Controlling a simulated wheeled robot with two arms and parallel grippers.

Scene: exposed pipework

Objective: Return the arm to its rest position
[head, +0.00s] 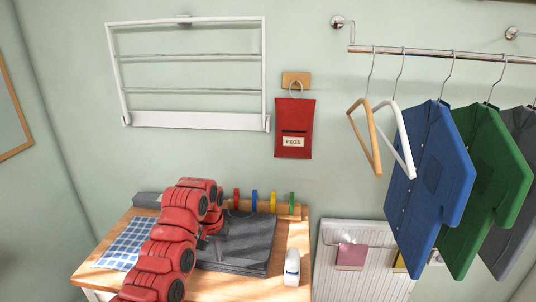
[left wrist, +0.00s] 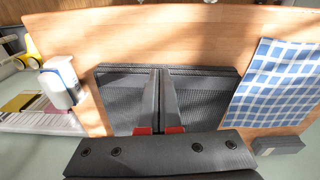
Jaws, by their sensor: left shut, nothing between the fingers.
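My left arm (head: 165,250), red with dark joints, rises from the bottom of the head view and bends over the wooden table. Its gripper (head: 208,240) hangs above a folded dark grey cloth (head: 250,250), partly hidden by the arm. In the left wrist view the two dark fingers (left wrist: 160,78) lie together with nothing between them. They cover the middle of the grey cloth (left wrist: 205,100). I cannot tell whether the fingertips touch it. My right gripper is not in view.
A blue checked cloth (head: 125,243) and a white iron-like item (head: 292,268) flank the grey cloth on the wooden table (head: 215,288). Coloured pegs (head: 254,201) line the back. Shirts (head: 430,180) and hangers hang at right. A red peg bag (head: 294,130) and white rack (head: 190,120) are on the wall.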

